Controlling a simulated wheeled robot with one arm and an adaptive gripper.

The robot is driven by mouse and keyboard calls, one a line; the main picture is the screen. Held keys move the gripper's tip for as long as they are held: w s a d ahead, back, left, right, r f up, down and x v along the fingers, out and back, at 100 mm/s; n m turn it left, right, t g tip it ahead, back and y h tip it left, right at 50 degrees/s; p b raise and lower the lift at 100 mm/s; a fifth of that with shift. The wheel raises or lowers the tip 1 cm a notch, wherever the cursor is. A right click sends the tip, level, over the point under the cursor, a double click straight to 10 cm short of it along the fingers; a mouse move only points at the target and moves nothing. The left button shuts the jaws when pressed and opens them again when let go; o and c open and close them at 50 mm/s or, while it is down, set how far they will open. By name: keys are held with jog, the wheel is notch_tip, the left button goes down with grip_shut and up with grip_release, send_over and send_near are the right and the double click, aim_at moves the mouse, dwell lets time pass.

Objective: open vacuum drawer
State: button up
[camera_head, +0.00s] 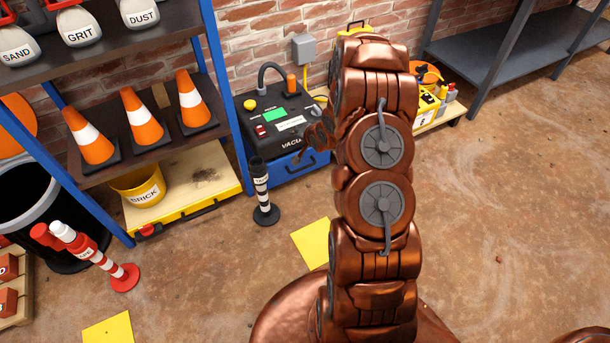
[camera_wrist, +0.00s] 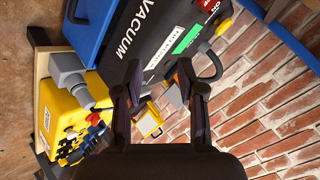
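The vacuum unit (camera_head: 278,112) is a black box with a green screen against the brick wall. Its blue drawer (camera_head: 284,176) is at the bottom, with a dark handle (camera_head: 301,160) on the front; it looks closed. In the head view my copper arm partly hides the gripper and the unit's right side.
A black-and-white post (camera_head: 262,192) stands just in front of the drawer's left side. A blue-framed shelf (camera_head: 225,85) with cones is at left. A yellow device (camera_head: 428,108) sits on a low wooden platform at right, also in the wrist view (camera_wrist: 65,110). The right floor is mostly clear.

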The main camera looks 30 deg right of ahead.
notch_tip(320, 180, down, 14)
jog(key=d+r+m+t+b, duration=0.1)
jog(key=d+m+t+b, duration=0.2)
jog(key=b, duration=0.3)
jog(key=m+t+b, duration=0.3)
jog(key=m+b, duration=0.1)
jog(key=b, duration=0.1)
send_near(305, 167)
jog(key=w+f, duration=0.1)
jog(key=w, duration=0.2)
jog(key=shift+h, duration=0.3)
jog(key=shift+b+x, duration=1.6)
jog(key=shift+x, duration=2.05)
grip_shut()
